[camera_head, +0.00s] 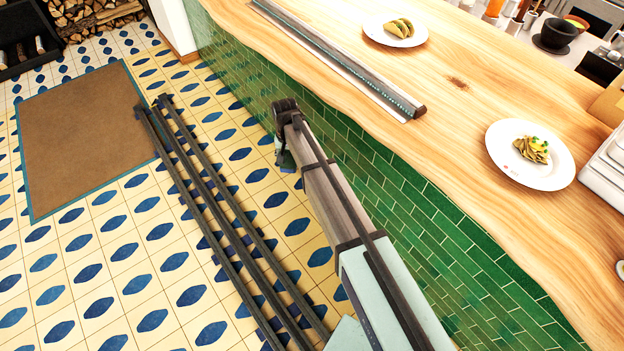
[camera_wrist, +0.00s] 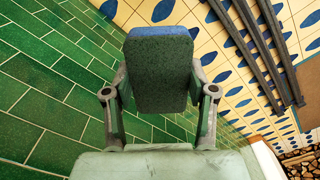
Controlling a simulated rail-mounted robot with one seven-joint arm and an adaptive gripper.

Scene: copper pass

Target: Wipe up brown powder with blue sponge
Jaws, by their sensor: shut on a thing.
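My gripper (camera_wrist: 160,84) is shut on a blue sponge (camera_wrist: 162,62), with one finger on each side of it. The sponge looks blue-green and speckled in the wrist view, with a bluer top edge. In the head view my gripper (camera_head: 286,150) hangs beside the green tiled counter front, below the level of the wooden top, over the patterned floor. Only a small dark teal patch shows at its end there. I cannot make out brown powder in either view.
The wooden counter (camera_head: 470,130) carries a long metal-edged bar (camera_head: 340,55), a plate with tacos (camera_head: 397,29) and a plate with a garnished portion (camera_head: 530,155). A brown mat (camera_head: 85,135) and dark rails (camera_head: 225,210) lie on the floor. Bare wood lies between the plates.

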